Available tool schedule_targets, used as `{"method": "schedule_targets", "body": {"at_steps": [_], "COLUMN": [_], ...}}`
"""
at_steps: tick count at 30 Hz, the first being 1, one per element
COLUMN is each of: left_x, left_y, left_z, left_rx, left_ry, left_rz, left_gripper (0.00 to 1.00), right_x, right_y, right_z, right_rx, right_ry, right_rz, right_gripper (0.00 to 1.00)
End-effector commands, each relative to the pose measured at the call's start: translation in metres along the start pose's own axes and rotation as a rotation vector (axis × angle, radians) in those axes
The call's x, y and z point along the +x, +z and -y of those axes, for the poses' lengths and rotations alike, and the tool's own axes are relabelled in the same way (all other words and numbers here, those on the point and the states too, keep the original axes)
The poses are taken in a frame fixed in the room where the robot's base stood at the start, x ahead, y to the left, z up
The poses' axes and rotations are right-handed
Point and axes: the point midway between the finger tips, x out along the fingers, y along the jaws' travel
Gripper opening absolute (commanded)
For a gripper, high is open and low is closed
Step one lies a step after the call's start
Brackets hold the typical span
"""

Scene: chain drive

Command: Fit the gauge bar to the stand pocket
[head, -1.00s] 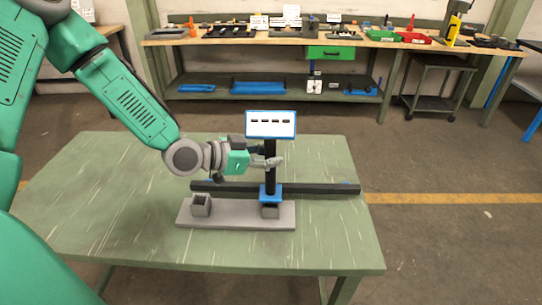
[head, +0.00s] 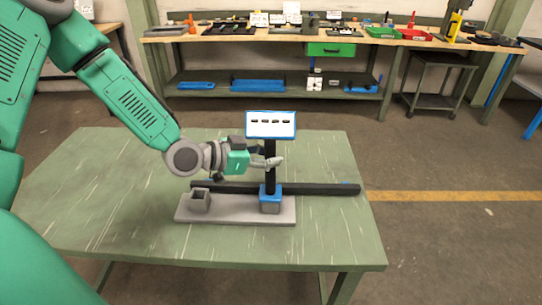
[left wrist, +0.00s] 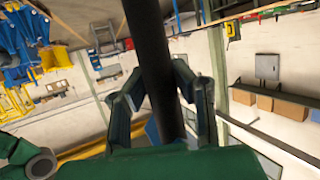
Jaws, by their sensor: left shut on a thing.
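The gauge bar appears to be the upright black bar (head: 270,174) with a white, blue-edged plate (head: 270,124) on top and a blue collar (head: 270,190) near its lower end. My left gripper (head: 270,162) is shut on the bar, between plate and collar. The left wrist view shows the dark bar (left wrist: 157,60) between the fingers of my left gripper (left wrist: 160,85). The grey stand (head: 235,213) lies on the table with two square pockets. The left pocket (head: 200,202) is empty. The collar meets the top of the right pocket (head: 270,207), whose opening is hidden. My right gripper is out of view.
The table is clear on the left and in front. A workbench (head: 225,38) with tools and bins stands at the back, with a dark cart (head: 436,75) beside it.

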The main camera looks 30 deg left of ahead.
Motion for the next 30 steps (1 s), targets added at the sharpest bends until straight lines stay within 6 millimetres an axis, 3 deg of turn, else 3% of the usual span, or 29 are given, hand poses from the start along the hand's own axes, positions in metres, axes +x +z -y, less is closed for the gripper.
{"method": "schedule_targets", "body": {"at_steps": [10,11,12,23,30], "left_x": [0.003,0.003,0.003,0.001,-0.03], "left_y": [0.003,0.003,0.003,0.009,0.006], "left_z": [0.0,0.0,0.0,0.001,0.001], "left_rx": [0.003,0.003,0.003,-0.003,-0.004], "left_ry": [0.0,-0.001,-0.001,0.0,-0.002], "left_rz": [-0.009,-0.009,-0.009,0.004,-0.004], "left_gripper": [0.0,0.3,0.44,0.44,0.44], "right_x": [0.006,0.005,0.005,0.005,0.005], "right_y": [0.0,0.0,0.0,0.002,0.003], "right_z": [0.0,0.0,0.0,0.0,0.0], "right_rx": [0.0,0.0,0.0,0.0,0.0], "right_ry": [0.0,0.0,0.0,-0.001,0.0], "right_rz": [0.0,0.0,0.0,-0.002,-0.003], "right_gripper": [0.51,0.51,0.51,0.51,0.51]}}
